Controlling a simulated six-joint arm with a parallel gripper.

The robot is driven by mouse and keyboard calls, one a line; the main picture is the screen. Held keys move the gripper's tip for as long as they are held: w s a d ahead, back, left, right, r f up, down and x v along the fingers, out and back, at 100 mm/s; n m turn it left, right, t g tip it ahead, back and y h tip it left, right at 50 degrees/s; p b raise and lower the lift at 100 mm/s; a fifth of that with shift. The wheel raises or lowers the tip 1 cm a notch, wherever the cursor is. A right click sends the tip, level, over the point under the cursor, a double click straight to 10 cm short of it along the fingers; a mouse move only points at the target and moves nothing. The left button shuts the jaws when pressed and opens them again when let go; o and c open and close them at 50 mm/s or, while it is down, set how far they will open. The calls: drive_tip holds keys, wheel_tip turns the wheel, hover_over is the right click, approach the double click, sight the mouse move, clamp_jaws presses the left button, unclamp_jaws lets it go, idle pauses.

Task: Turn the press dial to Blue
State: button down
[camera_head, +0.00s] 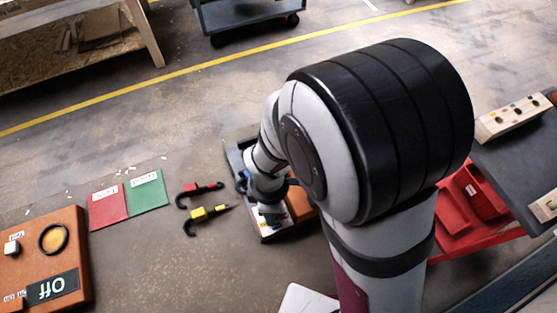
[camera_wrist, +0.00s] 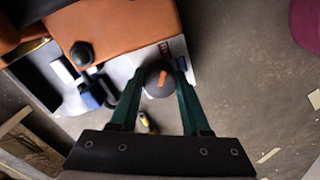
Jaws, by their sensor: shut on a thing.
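The press (camera_head: 299,204) stands on the floor in the middle of the head view, with an orange body (camera_wrist: 120,28) and a white plate (camera_wrist: 125,72). My arm covers much of it. The dial (camera_wrist: 158,80) is a dark round knob with an orange mark, on the white plate in the wrist view. My gripper (camera_wrist: 160,74) has its teal fingers on either side of the dial, shut on it. In the head view my gripper (camera_head: 268,208) is low over the press and the dial is hidden. Small labels beside the dial are too small to read.
A black knob (camera_wrist: 82,54) and a blue part (camera_wrist: 91,96) are close to the fingers. A red tool (camera_head: 200,189) and a yellow tool (camera_head: 207,213) lie left of the press. Red and green mats (camera_head: 148,192), an orange control box (camera_head: 62,225) and red bins (camera_head: 482,190) stand farther away.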

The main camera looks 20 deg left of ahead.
drive_tip(key=m, duration=0.5)
drive_tip(key=shift+m, duration=0.3)
drive_tip(key=m, duration=0.5)
drive_tip(key=shift+m, duration=0.5)
drive_tip(key=shift+c, duration=1.8)
unclamp_jaws()
wheel_tip(320, 180, up, 16)
drive_tip(key=s+d+m+y, duration=0.1)
drive_tip(key=s+d+m, duration=0.2)
drive_tip(key=d+m, duration=0.5)
drive_tip(key=s+d+r+m, duration=0.1)
drive_tip(key=s+d+m, duration=0.2)
drive_tip(key=d+m, duration=0.5)
drive_tip(key=shift+s+d+r+y, duration=0.15)
drive_tip(key=shift+d+y, duration=0.25)
drive_tip(key=shift+d, duration=0.45)
